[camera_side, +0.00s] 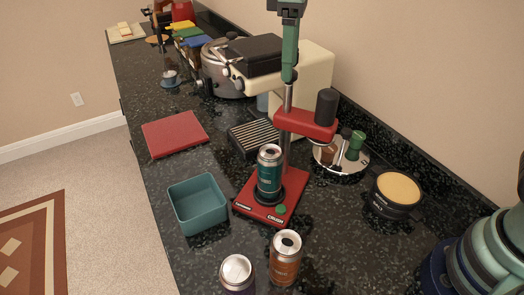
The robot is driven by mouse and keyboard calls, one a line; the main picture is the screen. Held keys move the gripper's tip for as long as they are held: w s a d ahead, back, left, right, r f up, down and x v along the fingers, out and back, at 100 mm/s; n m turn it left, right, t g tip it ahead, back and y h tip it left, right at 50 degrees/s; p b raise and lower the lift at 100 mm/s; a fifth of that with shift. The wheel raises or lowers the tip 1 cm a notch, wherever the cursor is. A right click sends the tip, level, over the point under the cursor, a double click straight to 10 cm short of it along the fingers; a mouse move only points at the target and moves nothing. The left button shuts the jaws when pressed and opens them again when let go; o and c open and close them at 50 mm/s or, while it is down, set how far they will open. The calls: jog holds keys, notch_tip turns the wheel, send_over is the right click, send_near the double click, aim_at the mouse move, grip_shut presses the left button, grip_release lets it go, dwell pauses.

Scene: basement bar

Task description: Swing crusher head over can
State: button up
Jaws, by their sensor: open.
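The can crusher has a red base (252,212) with a round dark seat and a green button, and an upright silver post (287,154). Its red swing head (306,124) points right from the post, with a black cylinder (326,107) on its far end. A teal can (269,184) stands upright on the seat, in front of the post; the head is off to its right, not over it. A green upright part (290,52) is in line above the post; I cannot tell what it belongs to. I cannot make out my gripper's jaws in this view.
A teal open bin (198,221) stands left of the crusher. An orange can (285,260) and a purple can (237,273) stand in front. A black tin (394,194) and a round tray (341,166) are right. A red board (174,134) lies left; appliances crowd behind.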

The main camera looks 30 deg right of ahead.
jog(key=shift+f, duration=0.6)
grip_shut()
dwell(1.1)
